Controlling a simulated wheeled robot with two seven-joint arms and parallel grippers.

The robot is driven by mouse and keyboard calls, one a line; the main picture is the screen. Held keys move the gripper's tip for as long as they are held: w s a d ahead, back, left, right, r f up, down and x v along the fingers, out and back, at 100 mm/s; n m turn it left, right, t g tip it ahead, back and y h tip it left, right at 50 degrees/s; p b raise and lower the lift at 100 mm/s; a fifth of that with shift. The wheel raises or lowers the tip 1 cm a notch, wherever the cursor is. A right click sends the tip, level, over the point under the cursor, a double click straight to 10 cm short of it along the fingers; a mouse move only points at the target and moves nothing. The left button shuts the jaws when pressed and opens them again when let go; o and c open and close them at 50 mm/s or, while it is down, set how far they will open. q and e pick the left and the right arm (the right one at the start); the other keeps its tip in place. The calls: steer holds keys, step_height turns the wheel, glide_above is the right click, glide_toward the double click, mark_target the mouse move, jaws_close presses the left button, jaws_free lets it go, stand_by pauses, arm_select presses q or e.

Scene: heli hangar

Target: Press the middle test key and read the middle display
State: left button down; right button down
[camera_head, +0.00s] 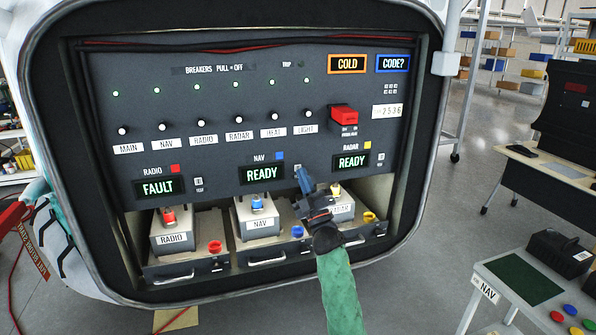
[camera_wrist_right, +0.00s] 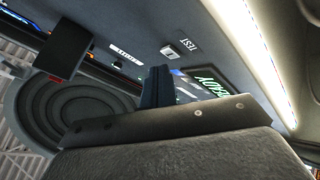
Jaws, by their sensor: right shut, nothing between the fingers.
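The middle display (camera_head: 262,174), labelled NAV with a blue square, reads READY in green. The middle test key (camera_head: 297,170) is a small light key just right of it, partly hidden by my right gripper. My right gripper (camera_head: 304,175) is shut and empty, its fingertips pointing up at the panel by that key. In the right wrist view the shut fingers (camera_wrist_right: 157,78) stand just below a small pale key (camera_wrist_right: 169,51) marked TEST. I cannot tell whether they touch it. My left gripper is not in view.
The left display (camera_head: 158,187) reads FAULT, and the right display (camera_head: 351,161) reads READY. A red guarded switch (camera_head: 343,117) juts out above the right display. The NAV unit (camera_head: 258,215) and RADIO unit (camera_head: 170,236) sit in trays below. A table (camera_head: 536,283) stands at right.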

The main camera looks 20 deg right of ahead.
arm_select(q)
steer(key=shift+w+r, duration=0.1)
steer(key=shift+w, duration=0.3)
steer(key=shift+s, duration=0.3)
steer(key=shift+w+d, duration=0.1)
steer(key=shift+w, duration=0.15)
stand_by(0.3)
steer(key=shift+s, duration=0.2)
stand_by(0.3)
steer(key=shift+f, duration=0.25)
arm_select(e)
steer(key=shift+w, duration=0.2)
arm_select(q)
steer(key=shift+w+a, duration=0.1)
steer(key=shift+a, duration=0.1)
arm_select(e)
steer(key=shift+w, duration=0.25)
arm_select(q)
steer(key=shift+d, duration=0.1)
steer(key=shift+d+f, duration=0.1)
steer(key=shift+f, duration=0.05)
